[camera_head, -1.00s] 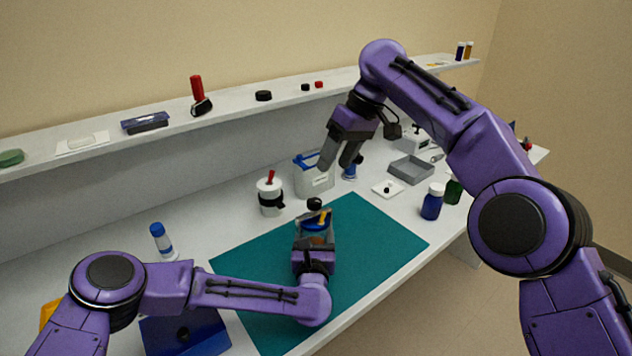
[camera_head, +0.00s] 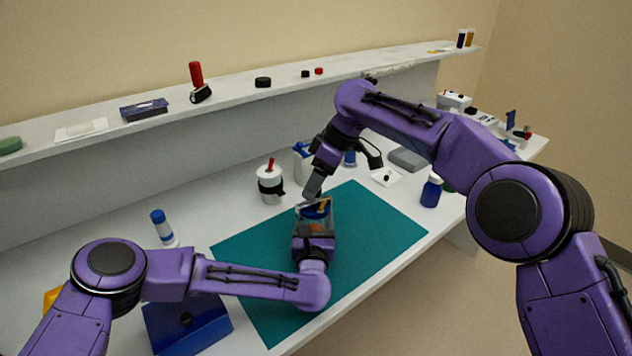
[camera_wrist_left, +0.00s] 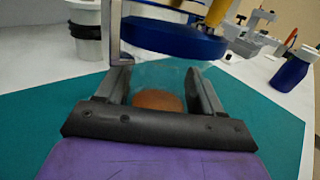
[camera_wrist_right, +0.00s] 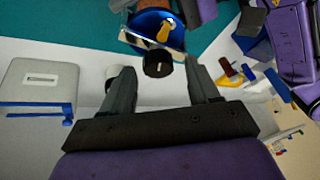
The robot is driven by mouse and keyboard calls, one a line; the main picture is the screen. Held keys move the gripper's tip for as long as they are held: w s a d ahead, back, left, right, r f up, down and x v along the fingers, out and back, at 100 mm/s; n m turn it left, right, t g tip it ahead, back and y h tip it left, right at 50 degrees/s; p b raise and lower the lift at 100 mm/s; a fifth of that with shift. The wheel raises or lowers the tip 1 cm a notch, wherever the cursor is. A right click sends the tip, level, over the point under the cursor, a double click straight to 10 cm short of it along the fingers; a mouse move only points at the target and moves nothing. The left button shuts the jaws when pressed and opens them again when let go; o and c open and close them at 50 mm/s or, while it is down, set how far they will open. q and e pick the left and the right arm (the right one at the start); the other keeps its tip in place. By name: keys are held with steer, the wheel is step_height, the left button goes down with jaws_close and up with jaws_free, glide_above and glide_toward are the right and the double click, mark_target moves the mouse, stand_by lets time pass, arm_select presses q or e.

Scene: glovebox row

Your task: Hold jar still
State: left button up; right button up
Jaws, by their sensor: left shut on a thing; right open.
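The jar (camera_wrist_left: 157,98) is clear with brown contents and a blue lid (camera_wrist_left: 170,38). It stands upright over the teal mat, between the fingers of my left gripper (camera_wrist_left: 158,80), which is shut on it. A yellow piece (camera_wrist_right: 165,32) lies on the lid, and a pale grey bar (camera_wrist_left: 115,35) stands beside the lid. In the head view the jar is mostly hidden by my left gripper (camera_head: 315,222). My right gripper (camera_head: 313,190) is open, above and just behind the jar. In the right wrist view a black round knob (camera_wrist_right: 158,65) shows between its fingertips.
The teal mat (camera_head: 375,225) has free room right of the jar. A white cup with a black band (camera_head: 270,187) stands behind left, a blue bottle (camera_head: 431,190) at right. A blue box (camera_head: 187,325) sits near my left arm. A shelf (camera_head: 225,92) runs along the back.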

arm_select(q)
steer(key=shift+f, duration=0.1)
arm_select(e)
steer(key=shift+f, duration=0.2)
steer(key=c, duration=1)
arm_select(q)
steer(key=shift+a, duration=0.1)
arm_select(e)
steer(key=m+t, duration=0.1)
steer(key=m, duration=0.1)
steer(key=m+t+h, duration=0.1)
steer(key=m, duration=0.2)
steer(key=shift+a+r, duration=0.1)
steer(key=shift+c, duration=0.2)
steer(key=o, duration=1)
steer(key=shift+o, duration=0.2)
